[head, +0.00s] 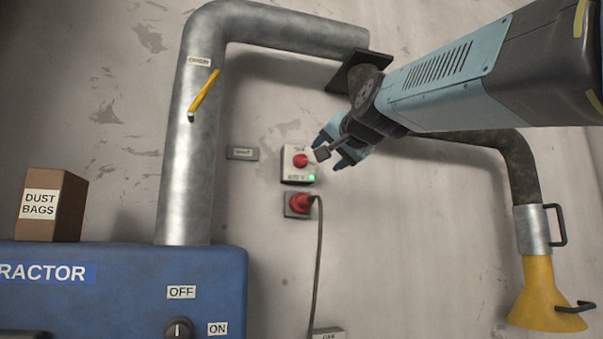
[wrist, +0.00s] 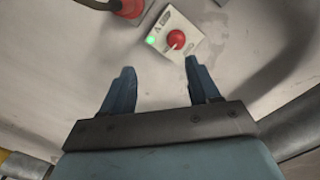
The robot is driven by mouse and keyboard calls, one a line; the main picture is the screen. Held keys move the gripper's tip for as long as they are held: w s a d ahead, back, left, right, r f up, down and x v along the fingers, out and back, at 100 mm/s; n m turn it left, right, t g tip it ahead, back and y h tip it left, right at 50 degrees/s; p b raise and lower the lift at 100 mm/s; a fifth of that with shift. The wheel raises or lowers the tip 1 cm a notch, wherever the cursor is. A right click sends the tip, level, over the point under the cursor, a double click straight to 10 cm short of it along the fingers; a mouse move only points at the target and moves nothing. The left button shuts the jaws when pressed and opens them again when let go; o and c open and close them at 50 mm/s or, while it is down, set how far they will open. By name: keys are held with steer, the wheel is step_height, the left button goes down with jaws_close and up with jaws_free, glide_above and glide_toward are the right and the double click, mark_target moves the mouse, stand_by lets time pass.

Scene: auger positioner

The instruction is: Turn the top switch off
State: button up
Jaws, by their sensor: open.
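The top switch is a pale box (head: 297,175) on the wall with a red rotary knob (head: 300,161) and a lit green lamp (head: 311,177). In the wrist view the box (wrist: 190,43) sits ahead of the fingers, with its red knob (wrist: 176,40) and green lamp (wrist: 152,41) in clear sight. My gripper (head: 334,149) is just right of the box in the head view. It also shows in the wrist view (wrist: 160,75), with its two fingers apart and nothing between them. The fingers appear clear of the knob.
A red plug in a socket (head: 299,204) sits just below the box, its dark cable (head: 319,250) hanging down. A small grey label plate (head: 243,153) is left of the box. A big grey duct (head: 187,140) and a blue extractor (head: 120,280) stand at left; a yellow hood (head: 545,295) is at right.

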mark_target(303, 160)
steer(key=r+x, duration=0.1)
steer(key=x, duration=0.3)
steer(key=r+x, duration=0.1)
steer(key=x, duration=0.4)
steer(key=r+x, duration=0.1)
steer(key=x, duration=0.4)
steer(key=shift+a+r, duration=0.15)
steer(key=shift+a, duration=0.25)
steer(key=c, duration=1)
